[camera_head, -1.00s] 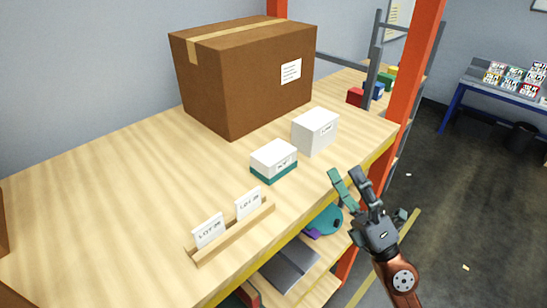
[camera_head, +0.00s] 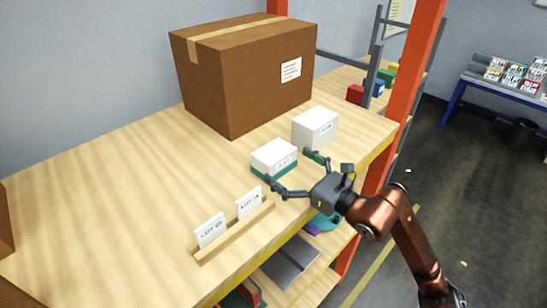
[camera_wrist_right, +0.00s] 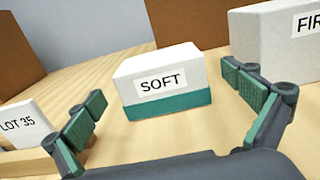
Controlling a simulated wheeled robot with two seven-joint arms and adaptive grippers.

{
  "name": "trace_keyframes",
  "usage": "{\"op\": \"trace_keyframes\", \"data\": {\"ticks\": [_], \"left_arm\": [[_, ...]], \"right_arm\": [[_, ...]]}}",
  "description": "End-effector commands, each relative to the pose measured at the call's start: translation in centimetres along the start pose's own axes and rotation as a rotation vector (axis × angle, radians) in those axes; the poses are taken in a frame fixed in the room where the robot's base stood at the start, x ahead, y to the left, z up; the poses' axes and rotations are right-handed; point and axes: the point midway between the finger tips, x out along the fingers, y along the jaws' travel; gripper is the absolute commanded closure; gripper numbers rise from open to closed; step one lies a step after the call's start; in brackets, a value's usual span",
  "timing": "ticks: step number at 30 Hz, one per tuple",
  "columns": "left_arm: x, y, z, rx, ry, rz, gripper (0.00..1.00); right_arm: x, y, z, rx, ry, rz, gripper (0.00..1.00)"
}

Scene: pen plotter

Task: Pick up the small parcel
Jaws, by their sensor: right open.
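Two small white boxes stand on the wooden shelf. The nearer one (camera_head: 274,156) has a teal lower band and reads "SOFT" in the right wrist view (camera_wrist_right: 160,82). The other, plain white box (camera_head: 315,128) stands behind and right of it; its label, cut off in the right wrist view (camera_wrist_right: 275,38), begins "FIR". I cannot tell which is called the small parcel. My right gripper (camera_head: 289,167) is open and empty, its fingers pointing at the SOFT box, one towards each side, with that box apart from the fingers in the wrist view. My left gripper is out of view.
A large brown taped carton (camera_head: 245,75) stands behind the boxes. A wooden holder (camera_head: 235,238) with two lot cards lies to the left near the shelf's front edge. An orange post (camera_head: 408,75) rises at the right.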

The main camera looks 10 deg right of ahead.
Motion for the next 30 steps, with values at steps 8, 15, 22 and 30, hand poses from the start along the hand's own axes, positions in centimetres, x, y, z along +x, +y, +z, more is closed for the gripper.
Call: {"op": "trace_keyframes", "data": {"ticks": [8, 15, 22, 30], "left_arm": [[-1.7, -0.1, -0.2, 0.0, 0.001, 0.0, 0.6], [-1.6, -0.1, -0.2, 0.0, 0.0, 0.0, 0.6], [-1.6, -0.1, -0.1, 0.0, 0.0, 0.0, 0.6], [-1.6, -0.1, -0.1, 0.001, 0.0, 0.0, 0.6]], "right_arm": [[3.3, 0.1, 0.2, 0.002, -0.001, 0.001, 0.0], [3.4, 0.1, 0.1, 0.001, -0.001, 0.001, 0.0], [3.4, 0.1, 0.1, 0.002, -0.001, 0.001, 0.16], [3.4, 0.1, 0.1, 0.001, -0.001, 0.001, 0.34]]}}
